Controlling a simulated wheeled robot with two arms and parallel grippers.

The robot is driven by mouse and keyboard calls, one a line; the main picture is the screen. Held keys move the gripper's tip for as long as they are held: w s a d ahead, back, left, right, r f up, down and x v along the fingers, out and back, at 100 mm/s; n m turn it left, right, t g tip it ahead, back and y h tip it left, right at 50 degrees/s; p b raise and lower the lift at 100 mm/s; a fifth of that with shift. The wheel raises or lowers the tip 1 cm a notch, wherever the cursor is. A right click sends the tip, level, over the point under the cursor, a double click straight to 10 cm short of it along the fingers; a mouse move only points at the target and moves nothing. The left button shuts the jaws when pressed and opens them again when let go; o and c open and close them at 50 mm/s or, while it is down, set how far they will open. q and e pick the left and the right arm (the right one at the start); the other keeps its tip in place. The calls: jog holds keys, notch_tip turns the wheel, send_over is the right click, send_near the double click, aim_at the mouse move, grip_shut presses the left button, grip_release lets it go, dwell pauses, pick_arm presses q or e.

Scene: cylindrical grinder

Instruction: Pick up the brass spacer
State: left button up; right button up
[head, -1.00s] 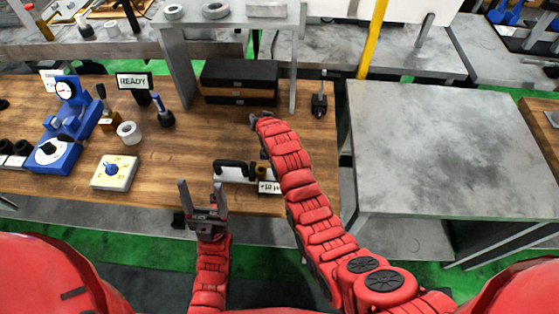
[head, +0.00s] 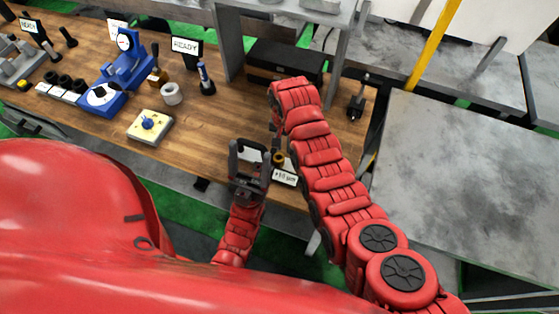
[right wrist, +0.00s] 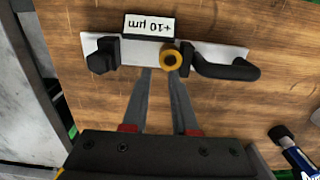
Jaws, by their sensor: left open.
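The brass spacer (right wrist: 171,57) is a small yellow ring at the middle of a pale plate (right wrist: 215,52) with black end pieces and a "+10 µm" label (right wrist: 149,25). In the head view the spacer (head: 279,158) shows between my two grippers. My right gripper (right wrist: 161,72) is open and empty, its two fingertips near the plate's edge just short of the spacer; whether they touch anything is unclear. In the head view my right arm mostly hides it. My left gripper (head: 250,148) is open, with upright fingers in front of the plate's left part, which it partly hides.
On the wooden bench stand a blue dial gauge (head: 122,75), a yellow-white knob box (head: 150,126), a white ring (head: 171,93), a READY sign (head: 187,47) and dark stacked boxes (head: 284,62). A grey table (head: 470,165) on the right is clear.

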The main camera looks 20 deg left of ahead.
aim_at(283, 159)
notch_tip(283, 159, down, 3)
jog(key=shift+f+b, duration=0.2)
jog(key=shift+b, duration=0.25)
jog(key=shift+f, duration=0.45)
notch_tip(283, 159, down, 5)
jog(key=b, duration=0.3)
jog(key=shift+a+b, duration=0.15)
jog(key=shift+b, duration=0.2)
jog(key=shift+r, duration=0.1)
grip_shut()
